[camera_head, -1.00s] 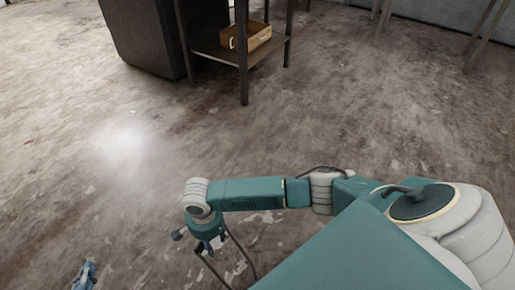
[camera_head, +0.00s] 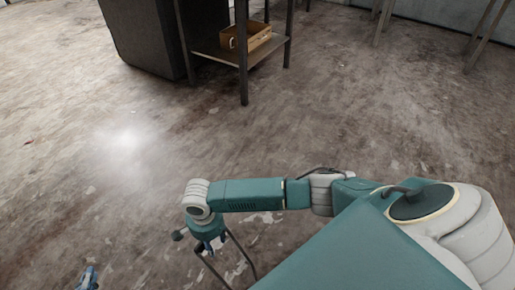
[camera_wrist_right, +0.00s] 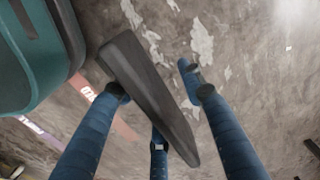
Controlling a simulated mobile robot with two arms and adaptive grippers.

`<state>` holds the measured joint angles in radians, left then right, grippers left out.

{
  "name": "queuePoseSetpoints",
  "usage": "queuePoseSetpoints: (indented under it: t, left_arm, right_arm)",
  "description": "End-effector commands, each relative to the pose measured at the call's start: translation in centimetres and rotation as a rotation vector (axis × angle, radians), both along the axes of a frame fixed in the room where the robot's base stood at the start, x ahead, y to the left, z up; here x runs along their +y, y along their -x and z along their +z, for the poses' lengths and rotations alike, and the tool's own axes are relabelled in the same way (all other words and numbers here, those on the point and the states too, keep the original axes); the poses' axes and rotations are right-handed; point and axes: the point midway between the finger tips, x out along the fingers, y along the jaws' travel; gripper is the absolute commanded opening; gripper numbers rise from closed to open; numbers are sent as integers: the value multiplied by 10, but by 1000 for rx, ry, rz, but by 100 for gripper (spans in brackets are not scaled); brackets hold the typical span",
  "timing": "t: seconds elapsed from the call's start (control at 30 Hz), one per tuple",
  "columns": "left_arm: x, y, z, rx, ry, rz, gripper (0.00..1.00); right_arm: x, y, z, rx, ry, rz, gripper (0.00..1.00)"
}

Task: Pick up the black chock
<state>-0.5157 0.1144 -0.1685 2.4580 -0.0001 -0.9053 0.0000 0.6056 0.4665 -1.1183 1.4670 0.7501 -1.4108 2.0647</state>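The black chock (camera_wrist_right: 150,92) is a long dark wedge. It lies slantwise in the middle of the right wrist view, among the blue fingers of my right gripper (camera_wrist_right: 160,95). The left finger's tip meets its edge in the picture, while the right finger stands apart from it with a gap. I cannot tell if any finger touches it. In the head view my right gripper (camera_head: 212,252) hangs low at the bottom centre, and I cannot make out the chock there. Only a blue piece of my left gripper (camera_head: 88,279) shows at the bottom left edge.
A dark table (camera_head: 243,60) with a wooden box (camera_head: 246,38) on its lower shelf stands at the back, beside a large dark block (camera_head: 150,35). The worn floor (camera_head: 350,120) between is clear. Coloured floor strips (camera_wrist_right: 118,128) show in the right wrist view.

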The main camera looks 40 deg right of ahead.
Motion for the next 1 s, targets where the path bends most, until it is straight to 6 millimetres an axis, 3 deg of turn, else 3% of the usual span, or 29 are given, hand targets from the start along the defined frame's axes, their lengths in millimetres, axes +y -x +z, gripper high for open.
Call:
queuePoseSetpoints:
  t: [0.27,0.47,1.0]
  left_arm:
    - [1,1,-1,5,-2,1,0]
    - [0,1,0,2,-1,1,0]
    - [0,0,0,-1,0,0,0]
  right_arm:
    - [0,0,0,0,0,0,39]
    - [0,0,0,0,0,0,0]
    - [0,0,0,0,0,0,0]
